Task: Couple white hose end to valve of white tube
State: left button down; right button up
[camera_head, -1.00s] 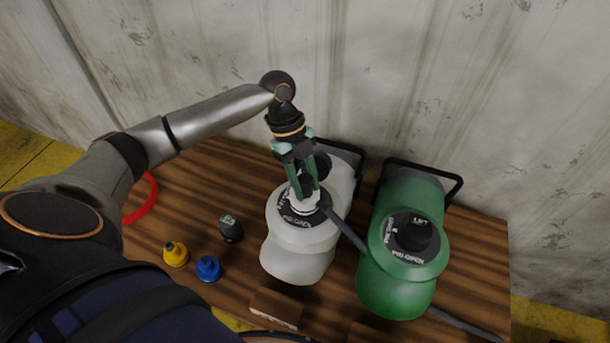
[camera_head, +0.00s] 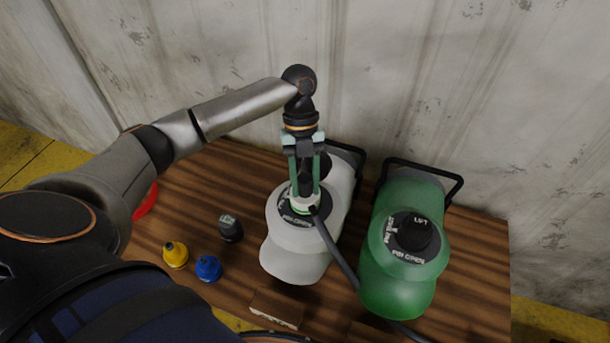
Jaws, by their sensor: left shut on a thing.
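The white tube (camera_head: 297,263) lies on the wooden table, with a dark lettered disc around its valve (camera_head: 288,213). My left gripper (camera_head: 305,197) points down over this valve and is shut on the white hose end (camera_head: 303,207). The hose end sits upright at the middle of the disc; whether it is fully seated in the valve cannot be told, as the fingers cover part of it. My right gripper does not show.
The green tube (camera_head: 397,290) with a black capped valve (camera_head: 414,233) lies close on the right. Yellow (camera_head: 175,254), blue (camera_head: 208,268) and dark (camera_head: 230,228) fittings stand on the table (camera_head: 188,200) at left. A wooden block (camera_head: 277,308) lies in front; a concrete wall (camera_head: 420,80) stands behind.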

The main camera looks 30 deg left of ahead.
pick_arm(q)
jog(key=shift+c, duration=1.9)
grip_release()
jog(key=v, duration=1.2)
jog(key=shift+r, duration=0.25)
